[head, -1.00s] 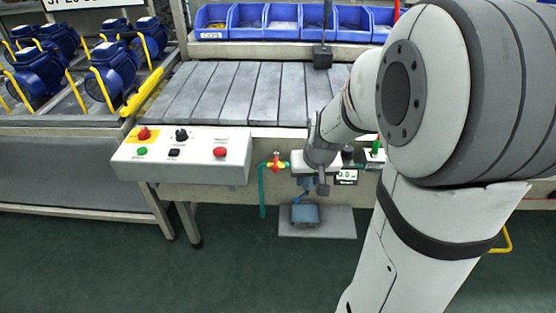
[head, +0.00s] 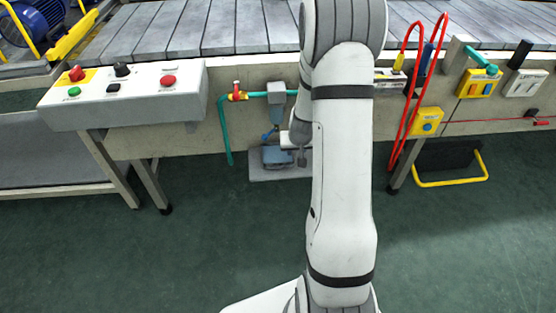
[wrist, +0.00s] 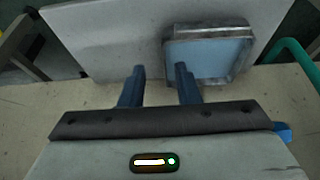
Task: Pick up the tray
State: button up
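The tray, a small square one with a grey metal rim and a blue inside, shows in the wrist view (wrist: 235,57) at the upper right. In the head view the tray (head: 276,157) sits low below the conveyor on a pale grey plate (head: 262,174). My gripper (wrist: 158,69) has two blue fingers set apart with nothing between them. In the wrist view the right fingertip overlaps the tray's left edge; I cannot tell whether it touches. In the head view my arm hides most of the gripper.
A control box (head: 125,95) with buttons stands left of the tray. A green hose (head: 224,135) hangs just left of it, below a red-handled valve (head: 237,92). Red hoses (head: 405,105) and a yellow-edged step (head: 450,165) are to the right. The green floor in front is open.

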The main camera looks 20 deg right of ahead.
aim_at(277, 156)
jog(key=x, duration=0.2)
jog(key=b+x, duration=0.1)
jog(key=x, duration=0.1)
jog(key=shift+w+a+f+b, duration=0.15)
jog(key=shift+w+a+b, duration=0.05)
jog(key=shift+b, duration=0.1)
grip_shut()
